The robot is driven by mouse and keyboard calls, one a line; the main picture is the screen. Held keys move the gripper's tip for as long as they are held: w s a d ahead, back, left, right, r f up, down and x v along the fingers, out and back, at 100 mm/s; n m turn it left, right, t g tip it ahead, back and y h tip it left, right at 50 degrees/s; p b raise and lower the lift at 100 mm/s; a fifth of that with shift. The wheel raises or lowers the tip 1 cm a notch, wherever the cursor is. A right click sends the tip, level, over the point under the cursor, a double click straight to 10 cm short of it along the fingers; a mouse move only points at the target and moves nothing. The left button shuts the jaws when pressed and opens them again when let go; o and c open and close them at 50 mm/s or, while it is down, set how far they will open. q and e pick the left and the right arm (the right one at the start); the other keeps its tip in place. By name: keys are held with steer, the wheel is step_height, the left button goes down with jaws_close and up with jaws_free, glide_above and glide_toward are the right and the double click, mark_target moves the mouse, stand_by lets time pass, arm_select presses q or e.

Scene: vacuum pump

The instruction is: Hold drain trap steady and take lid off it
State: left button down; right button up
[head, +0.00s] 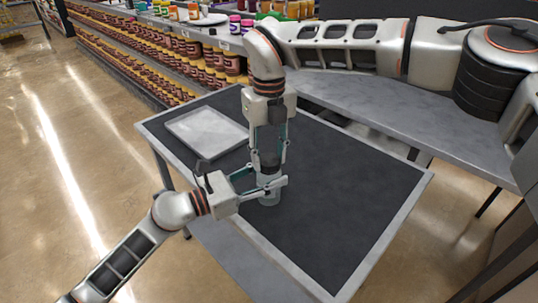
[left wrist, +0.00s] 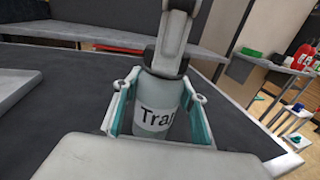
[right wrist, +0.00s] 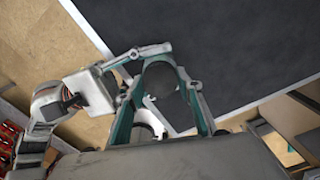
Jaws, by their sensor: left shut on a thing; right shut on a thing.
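The drain trap, a clear grey cylinder with a "Trap" label, stands upright on the dark table mat in the head view (head: 269,200) and left wrist view (left wrist: 154,116). My left gripper (head: 266,187) comes in from the side and is shut around its body. My right gripper (head: 268,160) points straight down above it, shut on the dark round lid. The lid shows between the teal fingers in the right wrist view (right wrist: 160,78) and at the trap's top in the left wrist view (left wrist: 150,57). I see no clear gap between lid and trap.
A shallow grey tray (head: 207,131) lies on the table (head: 335,180) to the left, behind the trap. The right side of the mat is clear. Shelves of jars (head: 200,62) stand beyond the table. A grey bench (head: 400,108) runs behind it.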

steer(key=n, duration=1.4)
steer(key=shift+s, duration=0.1)
steer(key=n, duration=1.2)
steer(key=shift+n, duration=0.3)
steer(key=shift+r, duration=0.25)
steer(key=shift+r, duration=0.95)
steer(key=shift+r, duration=0.1)
